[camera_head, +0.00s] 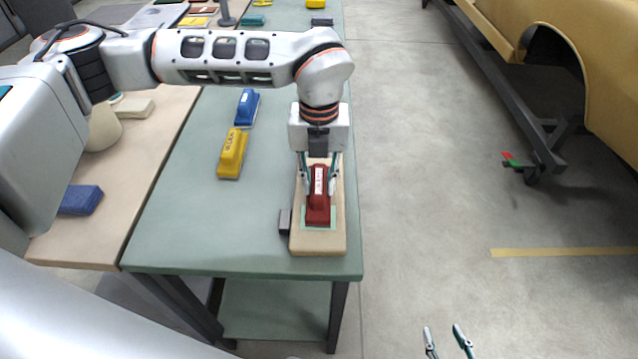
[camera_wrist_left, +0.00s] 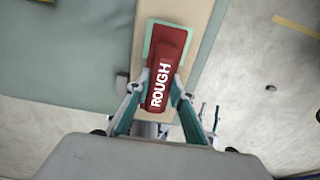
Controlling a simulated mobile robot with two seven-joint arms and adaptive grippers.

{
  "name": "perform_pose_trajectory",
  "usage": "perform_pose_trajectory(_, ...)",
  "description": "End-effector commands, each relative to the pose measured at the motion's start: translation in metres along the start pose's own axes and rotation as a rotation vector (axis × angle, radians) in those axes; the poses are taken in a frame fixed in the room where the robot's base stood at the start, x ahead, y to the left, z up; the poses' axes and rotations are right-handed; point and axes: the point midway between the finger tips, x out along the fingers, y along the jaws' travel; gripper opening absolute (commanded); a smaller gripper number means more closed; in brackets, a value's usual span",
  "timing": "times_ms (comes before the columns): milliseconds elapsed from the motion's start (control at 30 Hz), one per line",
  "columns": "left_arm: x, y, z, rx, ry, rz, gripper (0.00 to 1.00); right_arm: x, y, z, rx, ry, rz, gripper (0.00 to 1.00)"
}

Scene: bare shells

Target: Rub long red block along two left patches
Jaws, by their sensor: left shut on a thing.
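The long red block (camera_head: 318,205), labelled ROUGH in the left wrist view (camera_wrist_left: 172,60), is on a beige board (camera_head: 318,246) on the green table. My left gripper (camera_head: 318,182) is shut on the red block from above, a finger on each side. A pale green patch (camera_head: 304,217) shows around the block's near end, and its edge also shows in the left wrist view (camera_wrist_left: 148,38). Other patches on the board are hidden by the block and my left arm. My right gripper (camera_head: 447,342) is at the bottom edge, its fingertips apart and empty, over the floor.
A yellow block (camera_head: 232,153) and a blue block (camera_head: 247,108) stand on the green table (camera_head: 200,230) left of the board. A small grey piece (camera_head: 285,222) sits against the board's left side. A dark blue block (camera_head: 82,200) lies on the beige table. A yellow car shell (camera_head: 610,80) stands right.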

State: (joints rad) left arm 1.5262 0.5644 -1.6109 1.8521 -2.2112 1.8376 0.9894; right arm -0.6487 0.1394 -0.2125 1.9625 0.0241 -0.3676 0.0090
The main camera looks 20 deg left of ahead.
Motion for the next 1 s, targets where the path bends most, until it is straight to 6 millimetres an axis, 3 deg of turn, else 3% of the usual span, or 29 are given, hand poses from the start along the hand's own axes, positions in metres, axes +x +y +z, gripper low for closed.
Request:
perform_pose_trajectory(300,0.000,0.000,0.014,-0.001,-0.006,0.000,0.05,0.001,0.000,0.002,0.000,-0.001,0.000,0.40)
perform_pose_trajectory(1000,0.000,0.000,-0.015,0.001,-0.003,-0.001,0.05,0.001,-0.001,0.003,0.000,-0.001,0.000,0.40)
